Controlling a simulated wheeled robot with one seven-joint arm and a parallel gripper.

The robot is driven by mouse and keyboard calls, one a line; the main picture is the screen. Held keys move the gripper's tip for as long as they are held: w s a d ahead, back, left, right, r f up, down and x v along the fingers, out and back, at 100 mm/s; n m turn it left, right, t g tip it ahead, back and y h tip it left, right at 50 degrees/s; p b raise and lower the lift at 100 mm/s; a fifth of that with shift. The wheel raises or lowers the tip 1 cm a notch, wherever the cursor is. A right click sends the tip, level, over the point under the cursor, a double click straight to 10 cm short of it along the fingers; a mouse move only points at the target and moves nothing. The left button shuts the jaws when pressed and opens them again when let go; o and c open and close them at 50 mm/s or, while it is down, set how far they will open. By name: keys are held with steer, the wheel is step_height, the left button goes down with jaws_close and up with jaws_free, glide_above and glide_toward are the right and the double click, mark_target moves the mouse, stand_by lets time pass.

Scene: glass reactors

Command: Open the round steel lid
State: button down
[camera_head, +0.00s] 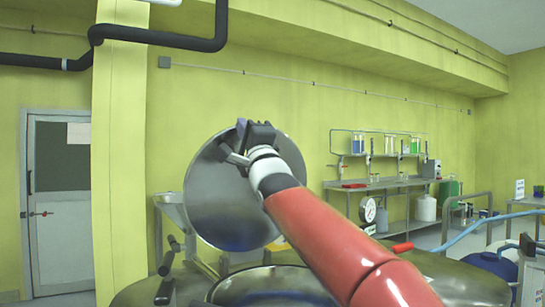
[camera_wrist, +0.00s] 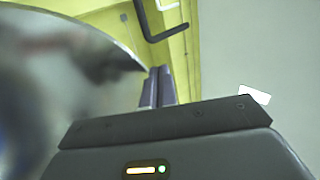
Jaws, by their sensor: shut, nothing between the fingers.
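The round steel lid (camera_head: 215,200) stands raised and steeply tilted above the open round mouth (camera_head: 270,272) of a steel vessel. Its shiny face also fills the left of the wrist view (camera_wrist: 60,90). My gripper (camera_head: 240,138) is at the lid's upper edge, and my arm crosses in front of its right side. In the wrist view the two fingers of my gripper (camera_wrist: 158,88) are together, beside the lid's edge, with nothing between them. Whether they touch the lid I cannot tell.
A steel bench (camera_head: 390,184) with glassware stands along the back wall at right. A blue hose (camera_head: 480,228) and a blue container (camera_head: 490,262) are at far right. A white door (camera_head: 60,235) is at left. Black pipes (camera_head: 160,37) run overhead.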

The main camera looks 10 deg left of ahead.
mark_target(237, 131)
steer(key=shift+w+a+r+p, duration=0.1)
steer(key=shift+w+a+r, duration=0.1)
steer(key=shift+w+a, duration=0.5)
steer(key=shift+w+a+r+p, duration=0.1)
steer(key=shift+w+a+r, duration=0.25)
steer(key=shift+w, duration=0.6)
steer(key=shift+w+a+r+p, duration=0.1)
steer(key=shift+w+a, duration=0.55)
steer(key=shift+w, duration=0.2)
